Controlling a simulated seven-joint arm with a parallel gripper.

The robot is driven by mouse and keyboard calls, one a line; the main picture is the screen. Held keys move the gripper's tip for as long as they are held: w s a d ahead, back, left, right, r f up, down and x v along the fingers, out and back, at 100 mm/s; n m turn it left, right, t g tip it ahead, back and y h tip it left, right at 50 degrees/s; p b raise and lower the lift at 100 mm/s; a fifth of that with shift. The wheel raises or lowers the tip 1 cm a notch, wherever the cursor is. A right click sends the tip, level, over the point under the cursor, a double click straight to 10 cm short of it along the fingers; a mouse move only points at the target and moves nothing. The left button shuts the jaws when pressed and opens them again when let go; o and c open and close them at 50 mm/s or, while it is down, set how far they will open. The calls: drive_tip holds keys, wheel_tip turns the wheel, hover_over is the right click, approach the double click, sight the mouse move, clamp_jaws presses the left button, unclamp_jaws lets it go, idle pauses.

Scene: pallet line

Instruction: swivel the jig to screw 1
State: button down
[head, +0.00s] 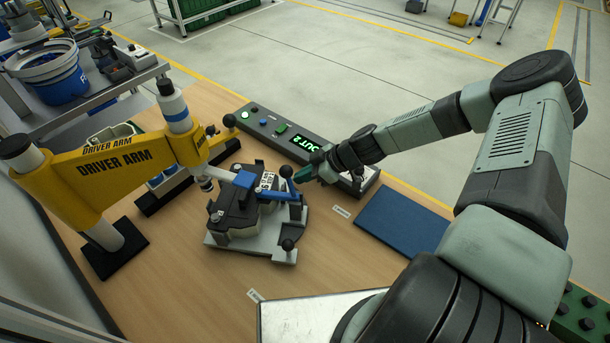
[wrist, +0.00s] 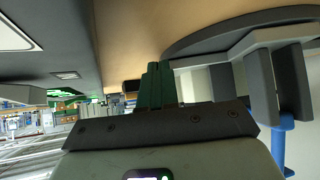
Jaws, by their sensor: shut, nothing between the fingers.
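The jig (head: 268,243) is a light grey plate on the wooden bench, with black ball knobs at its corners. A black-and-cream part (head: 236,207) sits in it under a blue clamp (head: 270,192). The yellow driver arm (head: 110,165) reaches over the jig's left side, its tip close above the part. My gripper (head: 301,175) is at the jig's far right side, beside a dark ball knob (head: 286,171); I cannot tell whether they touch. In the wrist view its green fingers (wrist: 156,85) are together and hold nothing. A grey jig piece and blue post (wrist: 284,143) show at right.
A control box (head: 262,124) with a green display stands behind the jig. A blue mat (head: 402,222) lies to the right, and a metal tray (head: 300,318) is in front. A shelf with a blue bucket (head: 58,82) is at back left.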

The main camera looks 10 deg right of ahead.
drive_tip(key=shift+w+a, duration=0.45)
drive_tip(key=shift+w, duration=0.05)
idle(0.3)
drive_tip(key=shift+w+a, duration=0.8)
drive_tip(key=shift+w+a+n+g, duration=0.65)
drive_tip(key=shift+a+n, duration=0.15)
drive_tip(key=shift+a, duration=0.15)
drive_tip(key=shift+w+a, duration=0.3)
drive_tip(key=shift+a, duration=0.55)
drive_tip(key=shift+w+a, duration=0.3)
drive_tip(key=shift+a, duration=0.5)
drive_tip(key=shift+w+a+n+g, duration=0.2)
drive_tip(key=shift+a+n+g, duration=0.1)
drive_tip(key=shift+n, duration=0.1)
drive_tip(key=a+n+g, duration=0.1)
drive_tip(key=n+g, duration=0.1)
drive_tip(key=shift+a+n, duration=0.3)
drive_tip(key=shift+a, duration=0.05)
drive_tip(key=shift+a+n+g, duration=0.6)
drive_tip(key=shift+a+g, duration=0.05)
drive_tip(key=shift+a, duration=0.85)
drive_tip(key=shift+a, duration=0.1)
